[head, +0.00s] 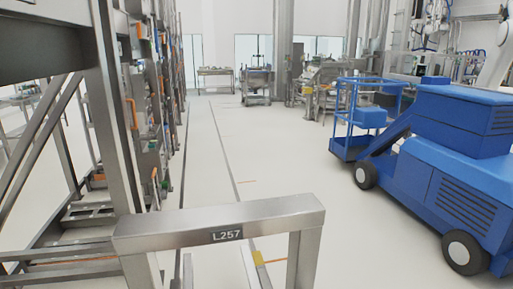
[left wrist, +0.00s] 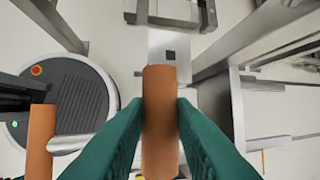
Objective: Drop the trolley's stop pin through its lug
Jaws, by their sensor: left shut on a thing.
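My left gripper (left wrist: 160,108), with teal fingers, shows only in the left wrist view. It is shut on an orange-brown cylinder (left wrist: 160,90), with one finger on each side; I cannot tell for certain that this is the stop pin. A second orange-brown cylinder (left wrist: 40,140) stands at the lower left, apart from the fingers. Beyond the held cylinder is a pale metal plate (left wrist: 157,52) with a dark square mark; I cannot tell whether it is the lug. In the head view a steel frame labelled L257 (head: 270,215) stands close in front. My right gripper is not in view.
A tall steel rack (head: 115,100) with orange handles stands at the left. A blue wheeled lift (head: 440,150) stands at the right. The pale floor (head: 285,150) between them is clear. Steel beams (left wrist: 235,35) border the left wrist view at the right.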

